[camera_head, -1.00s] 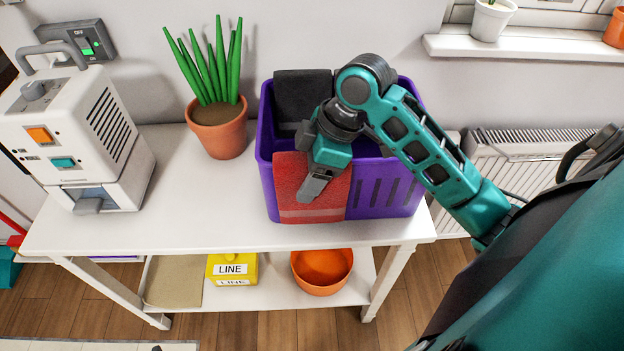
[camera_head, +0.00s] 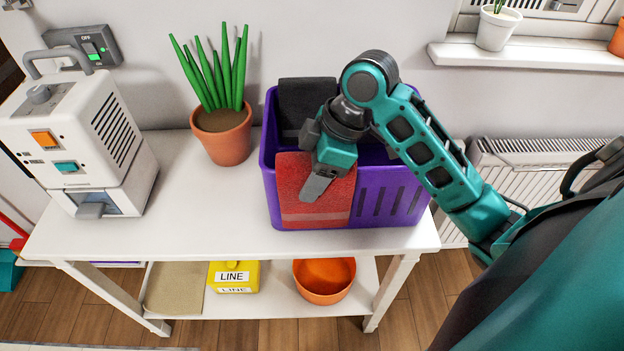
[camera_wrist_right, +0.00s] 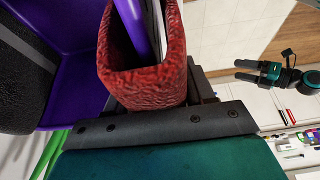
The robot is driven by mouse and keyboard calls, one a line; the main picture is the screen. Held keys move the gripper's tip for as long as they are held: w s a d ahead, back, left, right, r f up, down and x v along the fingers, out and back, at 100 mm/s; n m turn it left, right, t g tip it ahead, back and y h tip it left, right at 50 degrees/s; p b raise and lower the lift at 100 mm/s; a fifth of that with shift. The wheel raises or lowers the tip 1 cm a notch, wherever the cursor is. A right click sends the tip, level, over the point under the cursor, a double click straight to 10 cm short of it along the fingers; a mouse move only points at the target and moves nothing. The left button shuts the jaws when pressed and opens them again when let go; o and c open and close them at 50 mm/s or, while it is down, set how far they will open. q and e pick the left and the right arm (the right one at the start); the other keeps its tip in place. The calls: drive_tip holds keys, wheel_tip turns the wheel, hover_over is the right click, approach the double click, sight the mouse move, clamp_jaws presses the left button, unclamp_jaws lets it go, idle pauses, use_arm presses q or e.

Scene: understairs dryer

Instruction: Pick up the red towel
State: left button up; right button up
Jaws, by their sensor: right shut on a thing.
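The red towel (camera_head: 296,197) hangs folded over the front rim of the purple basket (camera_head: 392,192). My right gripper (camera_head: 316,188) points down in front of it at the rim. In the right wrist view the red towel (camera_wrist_right: 150,72) is bent around the purple rim, close against the jaws, and my right gripper (camera_wrist_right: 155,100) is shut on it. The towel still lies over the rim. My left gripper (camera_wrist_right: 243,70) is small at the right of the right wrist view, its fingers apart and empty. It is outside the head view.
A dark towel (camera_head: 306,103) hangs over the basket's back rim. A potted plant (camera_head: 224,135) stands left of the basket, and a white machine (camera_head: 85,140) farther left. The white table (camera_head: 190,222) is clear in front. A lower shelf holds a yellow box (camera_head: 234,277) and an orange bowl (camera_head: 324,279).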

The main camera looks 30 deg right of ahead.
wheel_tip(320, 180, up, 11)
drive_tip(key=p, duration=0.2)
drive_tip(key=shift+d+r+p, duration=0.1)
drive_tip(key=shift+p, duration=0.3)
wheel_tip(320, 180, up, 8)
drive_tip(key=shift+f, duration=0.2)
idle(0.8)
